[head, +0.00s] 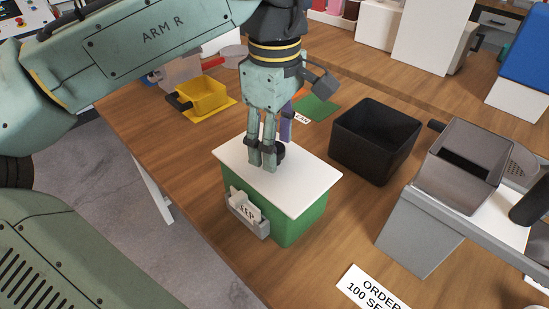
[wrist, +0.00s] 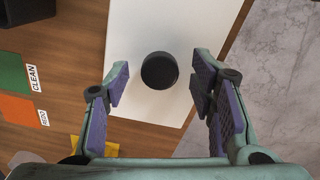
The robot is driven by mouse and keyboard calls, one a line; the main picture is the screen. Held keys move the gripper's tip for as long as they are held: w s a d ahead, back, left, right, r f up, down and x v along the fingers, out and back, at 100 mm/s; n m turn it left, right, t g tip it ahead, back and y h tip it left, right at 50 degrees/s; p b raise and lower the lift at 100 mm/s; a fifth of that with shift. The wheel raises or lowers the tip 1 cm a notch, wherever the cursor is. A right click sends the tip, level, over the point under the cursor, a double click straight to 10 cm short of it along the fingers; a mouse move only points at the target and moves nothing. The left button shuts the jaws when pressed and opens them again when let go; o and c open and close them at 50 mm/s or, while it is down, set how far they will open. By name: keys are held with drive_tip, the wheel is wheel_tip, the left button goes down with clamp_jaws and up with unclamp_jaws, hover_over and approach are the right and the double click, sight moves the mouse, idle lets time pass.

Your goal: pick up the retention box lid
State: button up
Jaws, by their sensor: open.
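The retention box lid (head: 300,186) is a flat white panel with a round black knob (wrist: 159,70). It lies on top of the green retention box (head: 300,222), which has a small grey card holder with a card on its front. My gripper (head: 265,162) points down over the lid, close to the knob. In the head view the fingers partly hide the knob. I cannot tell the exact height of the fingertips above the lid.
A black open bin (head: 375,140) stands right of the box. Farther right are a grey metal hopper (head: 465,155) and a grey bin (head: 415,232). A yellow scoop-like tray (head: 205,95) sits behind left. An order sign (head: 372,290) lies in front.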

drive_tip(key=shift+f, duration=0.95)
clamp_jaws()
